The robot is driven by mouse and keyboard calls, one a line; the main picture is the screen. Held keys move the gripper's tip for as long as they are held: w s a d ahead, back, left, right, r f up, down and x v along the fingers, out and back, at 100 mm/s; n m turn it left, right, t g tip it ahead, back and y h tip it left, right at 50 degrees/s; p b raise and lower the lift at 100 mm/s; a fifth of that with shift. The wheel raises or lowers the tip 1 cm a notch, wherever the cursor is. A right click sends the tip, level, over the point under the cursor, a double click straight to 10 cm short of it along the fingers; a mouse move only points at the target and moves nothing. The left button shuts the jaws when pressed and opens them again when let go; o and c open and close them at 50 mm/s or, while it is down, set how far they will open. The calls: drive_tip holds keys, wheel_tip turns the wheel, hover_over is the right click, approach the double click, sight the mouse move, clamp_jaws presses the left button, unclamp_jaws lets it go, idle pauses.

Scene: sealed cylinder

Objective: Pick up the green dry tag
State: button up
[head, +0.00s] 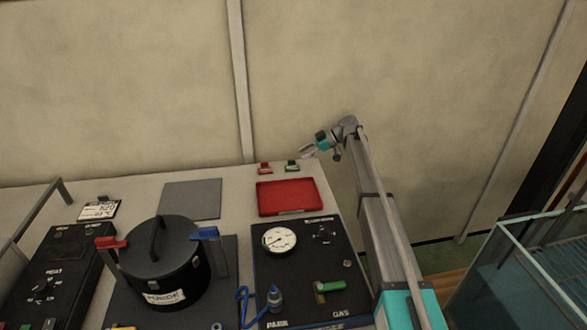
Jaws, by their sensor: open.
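A small green tag (292,166) lies near the back edge of the table, right of a similar red tag (264,169). I take the green one to be the dry tag; its lettering is too small to read. My gripper (306,152) is just above and to the right of the green tag in the picture, apart from it as far as I can tell. It is open, with nothing seen between its fingers. Its height over the table is hard to judge.
A red tray (287,211) lies in front of the tags. A grey mat (192,199) is to its left. A black lidded pot (163,262) and a black gas panel (304,297) with a gauge (279,240) stand nearer. A glass tank (500,285) is at the right.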

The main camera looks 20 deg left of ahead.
sight(296, 165)
drive_tip(key=shift+b+x, duration=0.95)
drive_tip(key=shift+x, duration=1.05)
drive_tip(key=shift+s+a+f, duration=0.25)
drive_tip(key=shift+s+a, duration=0.2)
clamp_jaws()
